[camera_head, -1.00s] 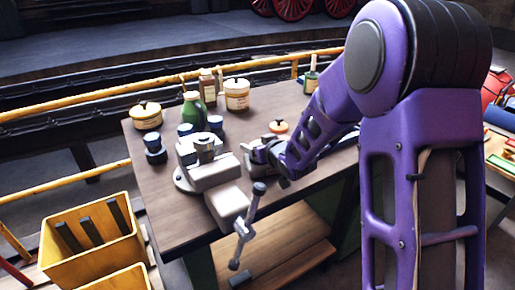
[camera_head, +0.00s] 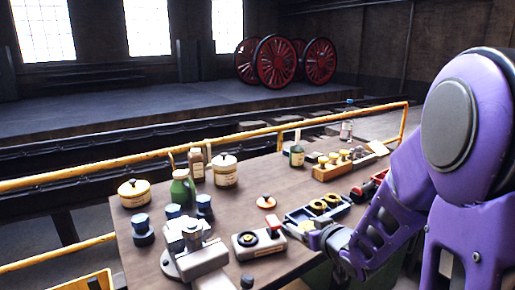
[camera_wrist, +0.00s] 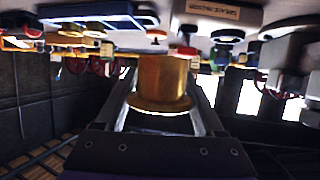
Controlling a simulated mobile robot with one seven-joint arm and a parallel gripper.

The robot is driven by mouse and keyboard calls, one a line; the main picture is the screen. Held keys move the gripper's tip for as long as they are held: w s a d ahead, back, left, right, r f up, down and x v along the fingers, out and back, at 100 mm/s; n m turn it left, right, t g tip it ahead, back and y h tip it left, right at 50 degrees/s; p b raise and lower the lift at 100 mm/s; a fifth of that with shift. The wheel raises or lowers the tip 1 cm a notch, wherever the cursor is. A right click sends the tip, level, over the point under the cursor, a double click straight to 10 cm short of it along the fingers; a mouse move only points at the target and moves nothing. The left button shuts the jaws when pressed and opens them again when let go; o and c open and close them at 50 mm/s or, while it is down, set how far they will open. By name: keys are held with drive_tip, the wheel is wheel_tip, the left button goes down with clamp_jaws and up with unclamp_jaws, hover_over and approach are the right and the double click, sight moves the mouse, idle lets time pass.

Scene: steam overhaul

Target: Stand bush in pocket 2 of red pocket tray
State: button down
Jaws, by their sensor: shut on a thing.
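A brass-coloured flanged bush (camera_wrist: 163,82) is held between the two fingers of my gripper (camera_wrist: 163,70) in the wrist view. Its wide flange faces the palm. In the head view my gripper (camera_head: 316,238) is over the right part of the bench, close to a dark blue tray; the bush cannot be made out there. A small red object (camera_head: 366,190) lies farther right, partly hidden by my arm. It may be the red pocket tray, but its pockets cannot be made out.
The blue tray (camera_head: 298,216) holds yellow rings. Beyond it stands a yellow block (camera_head: 327,172) with brass pieces. A grey box with a black dial (camera_head: 258,244), a vise (camera_head: 196,262), bottles and tins crowd the left. Bare bench (camera_head: 240,207) lies between.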

drive_tip(key=s+d, duration=0.2)
wheel_tip(320, 180, up, 4)
drive_tip(key=n+y+b, duration=0.2)
hover_over(244, 235)
drive_tip(key=shift+w+f+g, duration=0.1)
drive_tip(key=shift+f+g, duration=0.1)
drive_tip(key=shift+g, duration=0.1)
drive_tip(key=shift+f, duration=0.15)
wheel_tip(244, 235, down, 9)
drive_tip(key=b, duration=0.2)
drive_tip(key=shift+f+b, duration=0.15)
drive_tip(key=shift+b, duration=0.15)
